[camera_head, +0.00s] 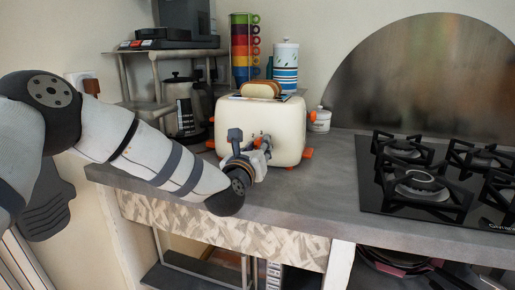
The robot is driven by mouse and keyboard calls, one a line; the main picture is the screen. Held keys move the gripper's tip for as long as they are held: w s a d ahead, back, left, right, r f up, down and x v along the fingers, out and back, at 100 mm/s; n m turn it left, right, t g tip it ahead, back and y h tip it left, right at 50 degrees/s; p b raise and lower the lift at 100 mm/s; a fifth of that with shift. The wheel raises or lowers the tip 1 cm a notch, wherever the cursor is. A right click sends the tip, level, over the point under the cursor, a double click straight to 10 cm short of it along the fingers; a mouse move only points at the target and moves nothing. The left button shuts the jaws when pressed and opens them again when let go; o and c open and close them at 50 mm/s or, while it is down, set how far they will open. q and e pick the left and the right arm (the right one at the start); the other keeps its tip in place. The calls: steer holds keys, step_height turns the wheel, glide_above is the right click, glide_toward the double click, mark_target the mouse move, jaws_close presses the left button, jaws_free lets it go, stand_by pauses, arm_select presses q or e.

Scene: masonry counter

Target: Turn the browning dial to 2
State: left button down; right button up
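A cream toaster (285,117) with orange feet and orange side parts stands on the grey counter. A slice of bread (260,89) sticks out of its top slot. My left arm comes in from the left, and my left gripper (258,145) is at the toaster's front face, on the side where the controls appear to be. The gripper covers the browning dial, so I cannot make out the dial or its setting. The fingers are too small and overlapped to tell whether they are open or shut. My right gripper is not in view.
A black gas hob (375,196) lies to the right. Behind the toaster are stacked coloured cups (244,45), a striped canister (286,66) and a small white pot (320,119). A kettle (184,104) stands left. Counter (310,200) right of my gripper is clear.

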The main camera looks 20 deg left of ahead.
arm_select(q)
steer(key=shift+m, duration=0.8)
steer(key=m, duration=0.2)
steer(key=shift+m, duration=0.4)
steer(key=m, duration=0.5)
steer(key=shift+f+t+h, duration=0.1)
steer(key=shift+t+h, duration=0.2)
steer(key=shift+m, duration=0.4)
steer(key=c, duration=1.2)
jaws_free()
steer(key=shift+c, duration=0.2)
steer(key=shift+s, duration=0.1)
